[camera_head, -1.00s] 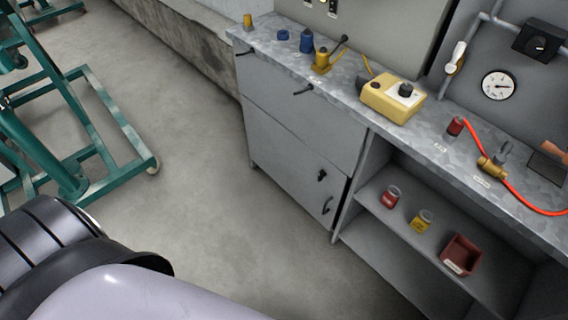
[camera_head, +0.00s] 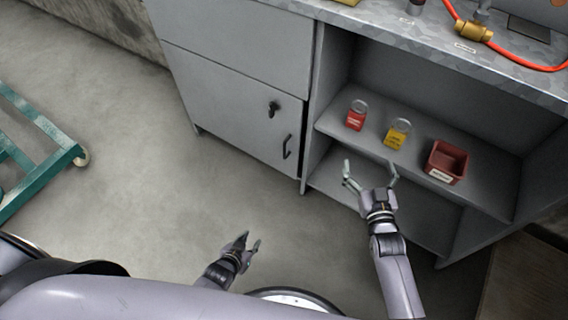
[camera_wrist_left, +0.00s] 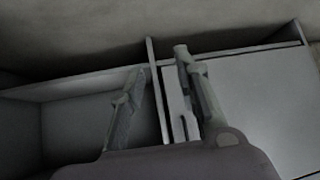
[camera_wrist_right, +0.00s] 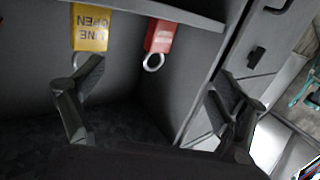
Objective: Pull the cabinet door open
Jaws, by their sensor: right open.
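The grey cabinet door (camera_head: 222,108) is the lower left front panel of the workbench and looks closed. It has a dark bar handle (camera_head: 287,147) near its right edge and a black lock or knob (camera_head: 273,107) above that. My right gripper (camera_head: 370,168) is open and empty, right of the handle, in front of the open shelves. Its fingers spread wide in the right wrist view (camera_wrist_right: 155,78). My left gripper (camera_head: 250,239) is low, below and left of the handle, clear of the door. Its fingers are apart with nothing between them in the left wrist view (camera_wrist_left: 161,63).
The open shelf (camera_head: 335,123) holds a red padlock tag (camera_head: 356,115), a yellow one (camera_head: 397,134) and a red bin (camera_head: 447,162). A teal frame (camera_head: 45,170) on a caster stands at left. The floor (camera_head: 130,160) before the door is clear.

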